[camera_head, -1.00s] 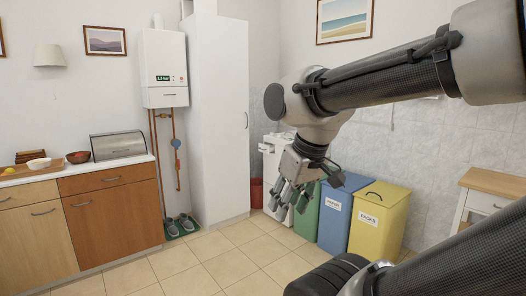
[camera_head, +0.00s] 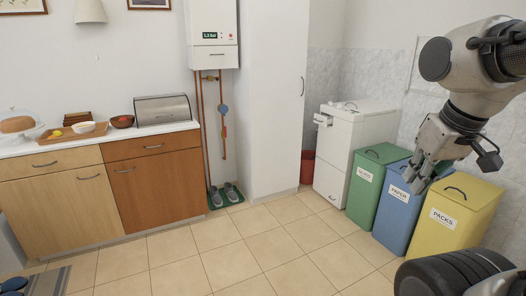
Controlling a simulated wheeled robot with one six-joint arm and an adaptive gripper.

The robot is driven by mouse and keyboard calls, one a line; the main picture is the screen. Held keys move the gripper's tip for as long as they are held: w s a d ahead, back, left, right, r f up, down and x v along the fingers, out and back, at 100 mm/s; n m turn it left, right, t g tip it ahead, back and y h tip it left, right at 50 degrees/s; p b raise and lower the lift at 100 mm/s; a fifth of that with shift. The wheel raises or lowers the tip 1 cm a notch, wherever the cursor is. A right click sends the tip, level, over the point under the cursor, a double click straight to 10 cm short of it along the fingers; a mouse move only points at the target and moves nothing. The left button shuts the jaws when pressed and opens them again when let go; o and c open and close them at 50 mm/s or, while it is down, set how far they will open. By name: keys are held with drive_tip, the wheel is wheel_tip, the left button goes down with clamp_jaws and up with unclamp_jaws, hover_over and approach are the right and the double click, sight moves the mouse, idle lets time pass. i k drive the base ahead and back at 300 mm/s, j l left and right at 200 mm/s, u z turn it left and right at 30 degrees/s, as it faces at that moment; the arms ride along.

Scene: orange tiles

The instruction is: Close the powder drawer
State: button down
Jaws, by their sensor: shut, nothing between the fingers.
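A white washing machine (camera_head: 352,150) stands between the tall white cabinet and the bins. A small white drawer (camera_head: 323,119), which looks like the powder drawer, sticks out from the upper left of its front. How far it is pulled out is hard to tell at this size. My gripper (camera_head: 416,184) is shut and empty. It points down at the right of the picture, in front of the blue and yellow bins, well right of the drawer and apart from it.
Green (camera_head: 372,188), blue (camera_head: 396,210) and yellow (camera_head: 455,218) bins stand in a row right of the machine. A tall white cabinet (camera_head: 270,100) stands left of it, with a red bucket (camera_head: 307,167) between. A wooden counter (camera_head: 155,185) is at left. The tiled floor (camera_head: 250,245) in front is clear.

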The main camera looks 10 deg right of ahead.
sight(322, 120)
drive_tip(key=i+l+z, duration=0.1)
drive_tip(key=i+z, duration=0.35)
drive_tip(key=i, duration=1.15)
drive_tip(key=i+u, duration=0.1)
drive_tip(key=i, duration=0.5)
drive_tip(key=i+l+u, duration=0.1)
drive_tip(key=i, duration=0.5)
drive_tip(key=i+l+u, duration=0.1)
drive_tip(key=i, duration=0.5)
drive_tip(key=i+l+u, duration=0.1)
drive_tip(key=i+l, duration=0.15)
drive_tip(key=i, duration=0.3)
